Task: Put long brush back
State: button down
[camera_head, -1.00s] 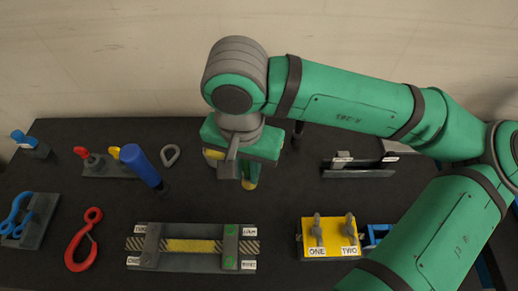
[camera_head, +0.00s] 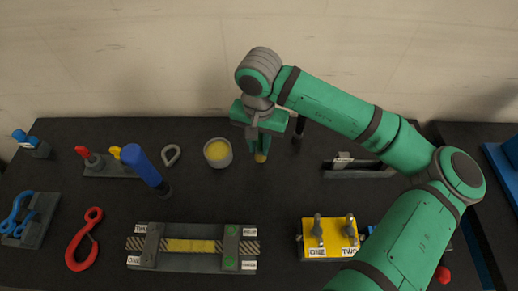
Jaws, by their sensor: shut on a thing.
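My gripper (camera_head: 260,151) points down above the back middle of the black table. It is shut on the long brush, of which only a yellow tip (camera_head: 261,157) shows below the fingers. The rest of the brush is hidden by the fingers and the hand. A grey cup with yellow contents (camera_head: 217,152) stands just left of the gripper, apart from it. A low dark holder (camera_head: 358,171) with a white label lies to the right of the gripper, partly behind my arm.
A dark upright piece (camera_head: 299,127) stands close right of the gripper. A blue-handled tool (camera_head: 147,167) rises at left. The table between gripper and chain fixture is clear.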

aim_at(259, 153)
jog(key=shift+s+f, duration=0.1)
jog(key=shift+f, duration=1.1)
jog(key=shift+f, duration=0.15)
jog(key=c, duration=1.6)
grip_release()
jog(key=shift+o, duration=0.2)
notch_tip(259, 153, up, 12)
